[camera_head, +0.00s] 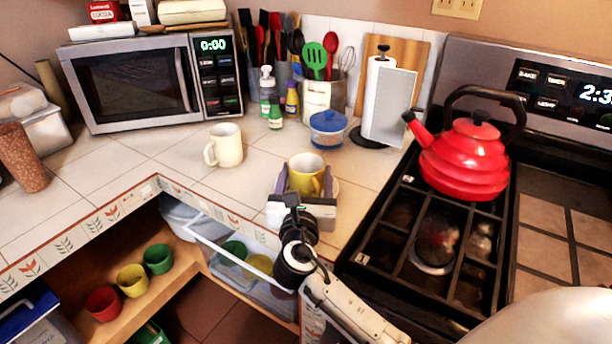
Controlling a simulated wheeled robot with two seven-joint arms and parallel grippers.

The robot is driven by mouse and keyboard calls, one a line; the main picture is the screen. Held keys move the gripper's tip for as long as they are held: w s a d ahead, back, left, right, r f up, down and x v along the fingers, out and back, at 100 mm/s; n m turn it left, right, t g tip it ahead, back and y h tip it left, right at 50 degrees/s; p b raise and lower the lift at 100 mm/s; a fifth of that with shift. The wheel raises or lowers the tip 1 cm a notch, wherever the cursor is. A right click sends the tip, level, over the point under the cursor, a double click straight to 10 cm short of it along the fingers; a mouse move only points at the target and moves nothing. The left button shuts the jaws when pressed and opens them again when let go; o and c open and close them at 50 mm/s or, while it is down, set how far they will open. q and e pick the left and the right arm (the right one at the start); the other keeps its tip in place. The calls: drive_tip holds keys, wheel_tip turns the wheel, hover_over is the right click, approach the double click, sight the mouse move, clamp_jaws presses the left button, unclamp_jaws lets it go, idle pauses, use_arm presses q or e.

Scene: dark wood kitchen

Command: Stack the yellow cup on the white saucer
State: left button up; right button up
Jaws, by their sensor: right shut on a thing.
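The yellow cup (306,171) is upright over the counter near its front corner. My right gripper (305,183) is shut on the yellow cup, with one finger on each side of it. A pale rim that looks like the white saucer (335,187) shows just right of the gripper, beneath or behind the cup. The rest of it is hidden by the cup and gripper, so I cannot tell if the cup touches it. My left gripper is not in view.
A cream mug (226,146) stands to the left on the tiled counter. A blue-lidded bowl (328,128) and a paper towel holder (389,105) are behind. The stove (393,233) with a red kettle (465,160) is at right. An open cabinet with cups (132,280) lies below.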

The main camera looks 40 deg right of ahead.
drive_tip(key=shift+f, duration=0.35)
drive_tip(key=o, duration=1.2)
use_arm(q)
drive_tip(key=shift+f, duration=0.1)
